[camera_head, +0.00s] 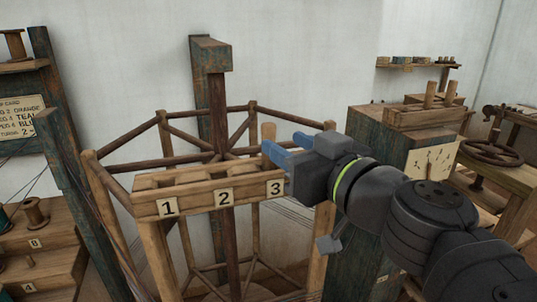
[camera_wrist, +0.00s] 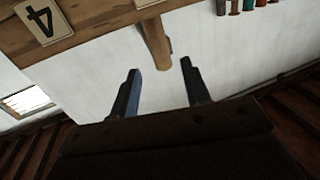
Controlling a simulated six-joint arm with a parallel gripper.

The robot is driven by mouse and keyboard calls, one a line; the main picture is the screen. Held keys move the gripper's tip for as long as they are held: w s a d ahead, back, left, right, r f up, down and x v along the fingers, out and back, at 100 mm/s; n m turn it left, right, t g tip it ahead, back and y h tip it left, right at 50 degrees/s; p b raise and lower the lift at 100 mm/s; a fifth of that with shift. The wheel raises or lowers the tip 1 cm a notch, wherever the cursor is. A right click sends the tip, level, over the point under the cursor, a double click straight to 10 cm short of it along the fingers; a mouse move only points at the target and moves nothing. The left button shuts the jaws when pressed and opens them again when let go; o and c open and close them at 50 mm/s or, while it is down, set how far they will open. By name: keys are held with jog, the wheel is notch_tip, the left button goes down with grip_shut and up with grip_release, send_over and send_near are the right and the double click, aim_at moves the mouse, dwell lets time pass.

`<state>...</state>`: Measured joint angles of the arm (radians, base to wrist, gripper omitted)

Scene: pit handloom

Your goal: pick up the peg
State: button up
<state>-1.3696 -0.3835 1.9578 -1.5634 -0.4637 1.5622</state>
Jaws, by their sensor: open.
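A light wooden peg (camera_head: 268,132) stands upright just behind my gripper (camera_head: 288,147) in the head view, near the right end of the numbered rack (camera_head: 185,206). In the wrist view the peg (camera_wrist: 153,42) sticks out from a wooden board (camera_wrist: 95,28) with a tag marked 4. Its rounded end shows between the fingertips of my gripper (camera_wrist: 160,68) in that picture. The blue-grey fingers are apart with nothing held between them. Whether they touch the peg cannot be told. My gripper and wrist hide what lies right of tag 3.
A dark block (camera_head: 385,135) with two upright pegs in a holder (camera_head: 425,117) stands right. Stepped boxes with a spool (camera_head: 35,213) are at left. A wall shelf (camera_head: 415,66) is behind.

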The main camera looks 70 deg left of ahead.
aim_at(273, 140)
jog(key=shift+f+x, duration=0.15)
jog(key=shift+x, duration=1.05)
jog(key=shift+f+x, duration=0.2)
jog(key=shift+x, duration=0.95)
jog(key=shift+s+a, duration=0.3)
jog(key=shift+a, duration=0.25)
grip_shut()
